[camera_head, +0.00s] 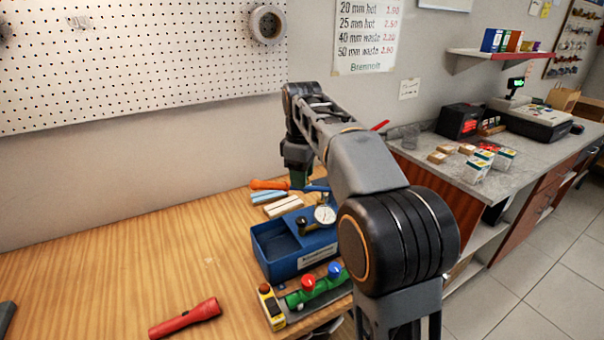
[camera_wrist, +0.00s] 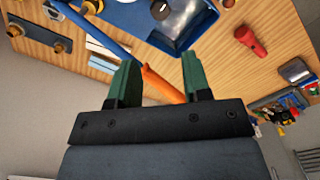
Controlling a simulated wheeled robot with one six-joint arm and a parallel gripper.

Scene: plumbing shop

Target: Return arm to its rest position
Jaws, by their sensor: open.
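My arm reaches out over the wooden workbench (camera_head: 120,270) in the head view, bent at the elbow with its far end pointing down. My gripper (camera_wrist: 160,75) shows in the wrist view with its two green fingers spread apart and nothing clearly held.
A blue bin (camera_head: 275,262) with a pressure gauge (camera_head: 324,215) stands below the arm. A red flashlight (camera_head: 186,318) and a green valve manifold (camera_head: 312,290) lie nearer. A counter (camera_head: 425,160) with boxes is at right. The left of the bench is mostly clear.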

